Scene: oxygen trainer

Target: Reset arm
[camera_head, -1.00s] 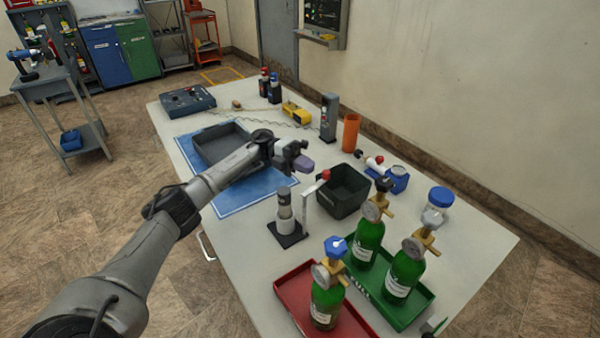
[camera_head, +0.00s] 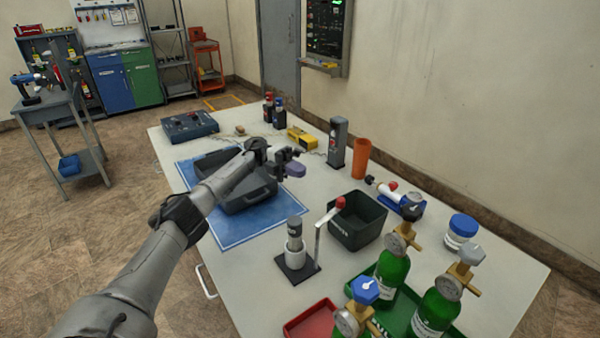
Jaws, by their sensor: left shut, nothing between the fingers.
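My left arm comes in from the lower left and reaches over the white table (camera_head: 235,285). My left gripper (camera_head: 293,168) is shut and empty. It hangs above the right edge of the blue mat (camera_head: 225,232) and the grey tray (camera_head: 249,198), which the arm partly hides. A purple part shows at the gripper's tip. My right gripper is not in view.
A dark green bin (camera_head: 357,225) and a small press with a red knob (camera_head: 297,262) stand right of the mat. Green cylinders (camera_head: 392,275) with gauges stand at the front right, near a red tray (camera_head: 312,320). An orange cup (camera_head: 361,159) and a grey canister (camera_head: 337,143) stand towards the wall.

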